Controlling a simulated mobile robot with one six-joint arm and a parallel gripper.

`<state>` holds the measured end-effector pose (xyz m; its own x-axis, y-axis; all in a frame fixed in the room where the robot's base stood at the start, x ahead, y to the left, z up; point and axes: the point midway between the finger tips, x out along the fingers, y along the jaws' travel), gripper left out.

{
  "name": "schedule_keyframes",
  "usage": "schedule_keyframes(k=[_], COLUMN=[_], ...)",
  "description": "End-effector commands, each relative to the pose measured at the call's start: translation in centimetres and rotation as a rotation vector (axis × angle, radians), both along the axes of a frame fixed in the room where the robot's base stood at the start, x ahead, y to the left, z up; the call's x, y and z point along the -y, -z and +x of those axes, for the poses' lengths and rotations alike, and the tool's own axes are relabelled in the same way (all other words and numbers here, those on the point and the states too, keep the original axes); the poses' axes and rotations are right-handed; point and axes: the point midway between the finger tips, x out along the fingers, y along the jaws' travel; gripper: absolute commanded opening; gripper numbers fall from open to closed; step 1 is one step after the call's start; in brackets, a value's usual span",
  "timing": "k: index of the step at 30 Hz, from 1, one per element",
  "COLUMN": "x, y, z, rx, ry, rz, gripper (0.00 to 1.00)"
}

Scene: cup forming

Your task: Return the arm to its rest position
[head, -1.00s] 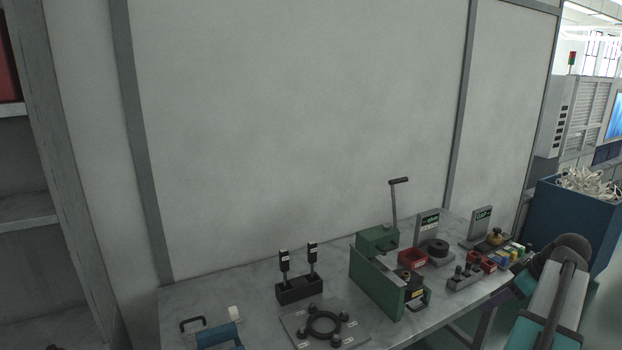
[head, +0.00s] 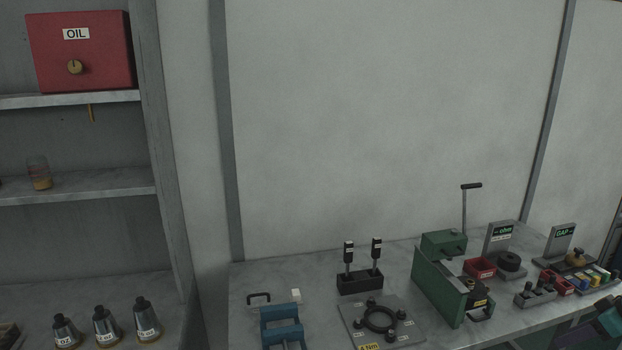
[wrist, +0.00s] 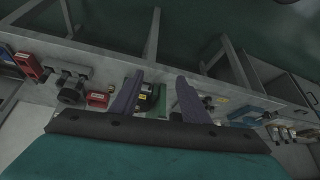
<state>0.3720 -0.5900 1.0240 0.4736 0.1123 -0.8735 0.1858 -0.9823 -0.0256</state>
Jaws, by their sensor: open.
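My gripper (wrist: 158,97) shows in the wrist view with its two purple-grey fingers spread apart and nothing between them that it holds. The workbench and the green press lie beyond the fingers, apart from them. In the head view only a part of my arm shows at the bottom right corner, dark and teal, by the right end of the bench. The fingers are not clearly seen there.
A grey workbench (head: 245,310) carries a green lever press (head: 437,285), a ring plate (head: 415,333), a black two-handled tool holder (head: 360,284) and a blue fixture (head: 281,325). Shelves at left hold a red OIL box (head: 80,50), a glass jar (head: 39,173) and metal cones (head: 146,318).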

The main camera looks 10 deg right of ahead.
Motion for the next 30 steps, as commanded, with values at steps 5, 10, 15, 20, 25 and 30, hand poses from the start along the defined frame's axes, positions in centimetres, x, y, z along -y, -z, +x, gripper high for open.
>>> schedule_keyframes(k=[5,10,15,20,25,30], x=[-1.3,-3.1,-5.9,-10.1,-14.8,-19.9], y=[1.9,4.3,7.8,12.4,17.2,21.7], z=[1.4,3.3,5.7,8.5,10.8,12.4], rx=[-0.022,-0.048,-0.093,-0.159,-0.236,-0.318], ry=[0.004,0.01,0.017,0.028,0.04,0.052], rz=[0.028,0.06,0.104,0.154,0.198,0.23], gripper=[0.42,0.42,0.42,0.42,0.42,0.42])
